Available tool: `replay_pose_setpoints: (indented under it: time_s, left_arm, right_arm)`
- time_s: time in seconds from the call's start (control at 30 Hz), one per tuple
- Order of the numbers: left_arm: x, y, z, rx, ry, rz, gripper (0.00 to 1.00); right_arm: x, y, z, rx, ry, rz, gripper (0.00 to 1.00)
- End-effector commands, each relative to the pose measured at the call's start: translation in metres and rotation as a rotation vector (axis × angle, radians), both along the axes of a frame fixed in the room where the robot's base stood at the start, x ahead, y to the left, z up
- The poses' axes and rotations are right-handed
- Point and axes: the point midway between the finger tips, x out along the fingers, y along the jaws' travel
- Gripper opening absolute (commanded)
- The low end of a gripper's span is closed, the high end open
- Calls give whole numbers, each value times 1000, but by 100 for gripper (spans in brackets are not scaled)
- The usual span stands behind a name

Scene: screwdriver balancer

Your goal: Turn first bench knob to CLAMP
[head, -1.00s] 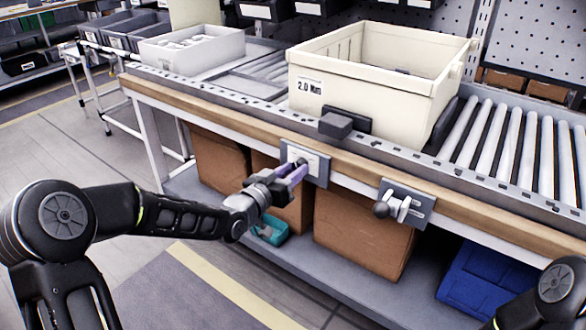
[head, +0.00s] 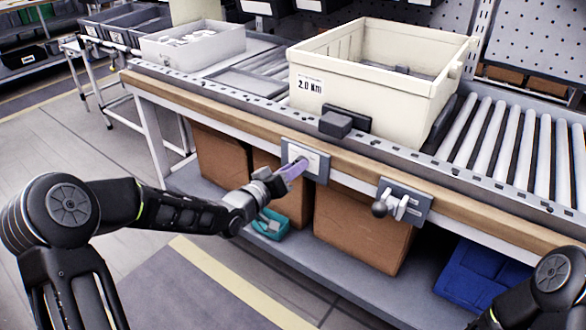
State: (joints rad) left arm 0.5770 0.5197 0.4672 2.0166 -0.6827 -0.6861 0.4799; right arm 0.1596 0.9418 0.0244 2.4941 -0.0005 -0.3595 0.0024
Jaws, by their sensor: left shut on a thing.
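The first bench knob sits on a grey plate with a white label (head: 315,161), on the front rail of the bench below the cream bin. The knob itself is mostly hidden by my left gripper (head: 296,169). That gripper reaches in from the left, its purple fingers shut on the knob close against the plate. The label's wording is too small to read, so I cannot tell the knob's setting. My right gripper is out of view; only part of my right arm shows at the bottom right.
A second plate (head: 418,207) with a ball-ended lever (head: 391,205) is to the right on the same rail. A dark block (head: 336,125) stands on the bench edge above. The cream bin (head: 330,105) sits on rollers. Boxes (head: 350,225) and a blue bin (head: 480,280) fill the lower shelf.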

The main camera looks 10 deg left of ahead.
Motion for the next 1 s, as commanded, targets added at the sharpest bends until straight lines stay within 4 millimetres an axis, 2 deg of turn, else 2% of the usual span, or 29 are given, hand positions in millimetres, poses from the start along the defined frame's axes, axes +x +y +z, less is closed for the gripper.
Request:
replay_pose_setpoints:
  time_s: [0.07, 0.1, 0.33, 0.67, 0.87, 1.0]
  left_arm:
    - [0, 1, 0, -2, 0, 2, 0]
    - [0, 1, 0, -2, 0, 2, 34]
    - [0, 0, 0, -1, 0, 1, 53]
    - [-2, 1, 1, 0, 0, 1, 54]
    - [-21, 10, 3, 2, 2, 3, 54]
    - [-44, 19, 6, 2, 2, 4, 54]
  right_arm:
    - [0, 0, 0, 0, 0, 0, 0]
    - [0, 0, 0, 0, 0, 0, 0]
    - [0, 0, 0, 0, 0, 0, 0]
    - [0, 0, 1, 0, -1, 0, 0]
    - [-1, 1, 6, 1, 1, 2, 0]
    - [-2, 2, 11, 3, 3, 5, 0]
